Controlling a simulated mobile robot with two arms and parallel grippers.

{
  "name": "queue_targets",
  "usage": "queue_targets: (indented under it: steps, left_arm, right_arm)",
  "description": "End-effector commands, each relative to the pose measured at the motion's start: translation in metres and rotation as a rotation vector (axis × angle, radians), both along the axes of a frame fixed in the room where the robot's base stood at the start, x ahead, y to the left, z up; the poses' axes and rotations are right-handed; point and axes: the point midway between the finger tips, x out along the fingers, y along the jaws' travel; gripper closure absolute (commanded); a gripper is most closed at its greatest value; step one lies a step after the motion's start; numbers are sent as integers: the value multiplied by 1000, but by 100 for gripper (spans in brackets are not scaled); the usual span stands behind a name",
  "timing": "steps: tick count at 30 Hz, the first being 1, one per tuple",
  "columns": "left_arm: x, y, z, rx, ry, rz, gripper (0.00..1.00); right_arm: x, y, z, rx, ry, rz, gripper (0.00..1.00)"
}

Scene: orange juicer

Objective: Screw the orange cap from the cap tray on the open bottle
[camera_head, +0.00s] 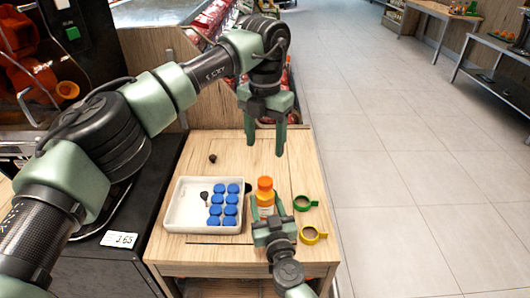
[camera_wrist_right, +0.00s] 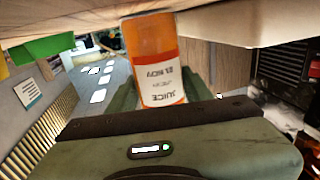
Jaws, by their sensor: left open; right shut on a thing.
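The bottle (camera_head: 265,199), orange with a white label, stands upright on the wooden table, with an orange cap (camera_head: 265,183) on its top. My right gripper (camera_head: 266,208) is shut around the bottle from the near side. In the right wrist view the bottle (camera_wrist_right: 160,60) appears inverted between the fingers, its top out of sight. I cannot tell how tightly the cap sits. The white cap tray (camera_head: 180,214) is left of the bottle and holds several blue caps (camera_head: 215,210); no orange cap shows in it. My left gripper (camera_head: 265,148) is open and empty, above and beyond the bottle.
A green ring-shaped item (camera_head: 305,203) and a yellow one (camera_head: 313,235) lie right of the bottle. A small dark item (camera_head: 212,158) lies behind the tray, and another (camera_head: 205,197) is inside it. The table's back right is clear.

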Motion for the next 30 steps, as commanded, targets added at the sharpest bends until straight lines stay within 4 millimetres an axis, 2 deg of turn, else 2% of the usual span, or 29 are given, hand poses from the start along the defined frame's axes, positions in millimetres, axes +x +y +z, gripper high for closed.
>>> queue_targets:
  steps: [9,10,12,23,26,30]
  left_arm:
    - [0,0,3,0,0,0,40]
    - [0,0,3,0,0,0,40]
    - [0,0,3,0,0,0,40]
    - [0,0,4,0,0,0,40]
    - [0,0,7,0,0,0,40]
    - [0,0,12,0,0,0,40]
  right_arm:
    - [0,0,0,0,0,0,100]
    - [0,0,0,0,0,0,44]
    - [0,0,0,0,0,0,25]
    - [-2,-1,0,0,1,0,25]
    - [-12,-3,0,0,2,0,25]
    - [-36,-9,0,-2,3,-1,25]
